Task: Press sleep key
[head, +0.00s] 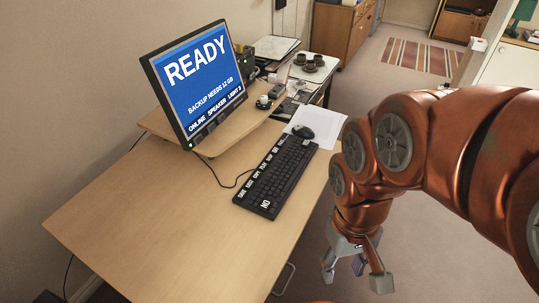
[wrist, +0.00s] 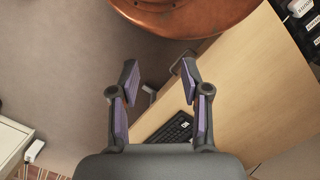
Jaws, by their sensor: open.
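The black keyboard (head: 287,168) lies on the desk near its right edge. A column of white-labelled keys runs along its left side, too small to read surely; a key marked NO (head: 265,205) is at the near end. I cannot pick out the sleep key. Part of the keyboard (wrist: 178,129) also shows in the wrist view beyond the fingers. The monitor (head: 200,82) shows READY on a blue screen with smaller lines below. My gripper (head: 355,277) is open and empty, pointing down off the desk's right edge, apart from the keyboard. Its fingers (wrist: 158,82) are spread in the wrist view.
The wooden desk (head: 165,230) is clear in front of the monitor. A mouse (head: 303,131) lies on white paper beyond the keyboard. A small cup (head: 264,102) stands on the monitor shelf. Dark cups (head: 309,63) sit at the back. Carpet lies right of the desk.

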